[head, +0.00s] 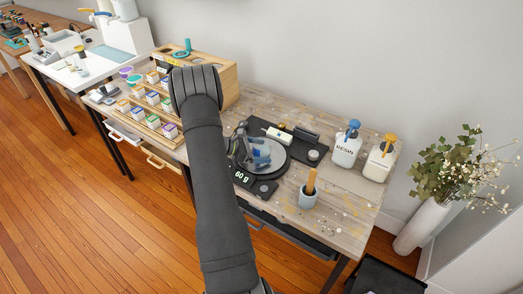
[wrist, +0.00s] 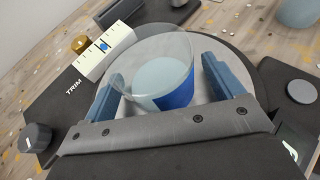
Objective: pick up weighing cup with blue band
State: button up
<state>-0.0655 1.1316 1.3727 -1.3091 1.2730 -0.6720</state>
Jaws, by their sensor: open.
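The weighing cup with the blue band (wrist: 162,73) is clear, with pale contents, and stands on the round pan (wrist: 262,82) of the scale in the wrist view. My gripper (wrist: 160,85) is open, with one blue finger on each side of the cup. Gaps show between the fingers and the cup wall. The scale display (head: 242,176) reads 60 g.
A white spirit level (wrist: 104,54) and a brass knob (wrist: 80,44) are beside the pan. A grey cup with wooden sticks (head: 308,196) stands right of the scale. Resin bottles (head: 346,148) (head: 380,160) stand at the back right. A wooden rack (head: 222,75) is on the left.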

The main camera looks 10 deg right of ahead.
jog(key=c, duration=1.1)
jog(key=shift+r, duration=0.2)
